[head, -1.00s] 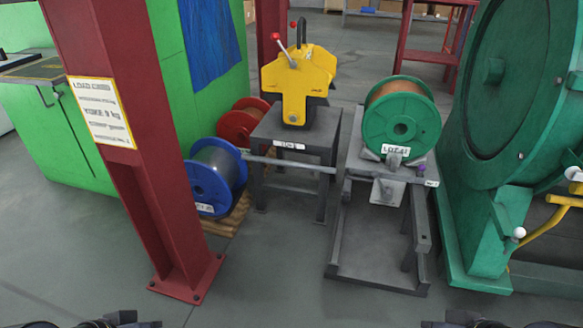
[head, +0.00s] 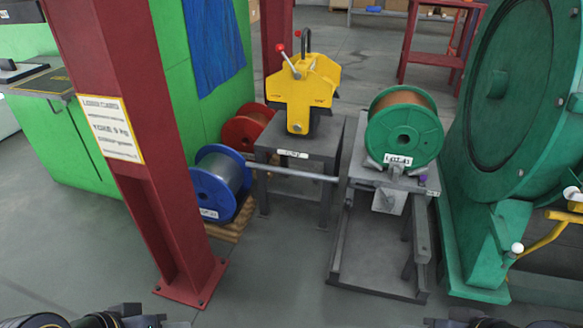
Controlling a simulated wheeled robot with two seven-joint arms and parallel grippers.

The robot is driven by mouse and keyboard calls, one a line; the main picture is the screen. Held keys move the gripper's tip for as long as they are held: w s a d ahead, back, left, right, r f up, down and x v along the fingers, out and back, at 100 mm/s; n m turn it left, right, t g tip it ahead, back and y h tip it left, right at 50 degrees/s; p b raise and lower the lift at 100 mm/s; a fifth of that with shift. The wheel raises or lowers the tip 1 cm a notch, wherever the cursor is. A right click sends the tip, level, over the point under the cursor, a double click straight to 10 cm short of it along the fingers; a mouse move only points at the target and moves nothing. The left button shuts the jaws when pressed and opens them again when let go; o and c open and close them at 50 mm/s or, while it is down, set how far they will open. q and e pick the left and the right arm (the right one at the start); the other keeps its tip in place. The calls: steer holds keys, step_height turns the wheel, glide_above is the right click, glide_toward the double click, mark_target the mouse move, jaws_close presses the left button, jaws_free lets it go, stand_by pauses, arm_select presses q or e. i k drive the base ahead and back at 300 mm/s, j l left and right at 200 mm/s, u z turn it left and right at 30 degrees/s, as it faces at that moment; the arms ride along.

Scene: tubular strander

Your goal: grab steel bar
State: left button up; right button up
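The steel bar (head: 290,170) is a thin grey rod. It runs roughly level along the front of a small dark grey table (head: 324,155), just below its label. Its left end is by the blue spool (head: 222,184) and its right end is close to the green spool's stand. What holds it up is not clear. Part of my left arm with its gripper end (head: 135,318) shows at the bottom left edge. Part of my right one (head: 480,323) shows at the bottom right edge. Both are far from the bar, and their fingers are not clearly visible.
A yellow lifting device (head: 301,90) stands on the table. A green spool (head: 404,130) sits on a grey stand (head: 375,262). A dark red post (head: 150,170) rises at left. A large green machine (head: 510,130) fills the right. The floor in front is clear.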

mark_target(312, 176)
steer(key=i+l+u, duration=0.1)
steer(key=i, duration=0.3)
steer(key=i+l+u, duration=0.1)
steer(key=i, duration=0.3)
steer(key=i+l+u, duration=0.1)
steer(key=i+l, duration=0.15)
steer(key=i, duration=0.15)
steer(key=u, duration=1.3)
steer(key=i+l, duration=0.05)
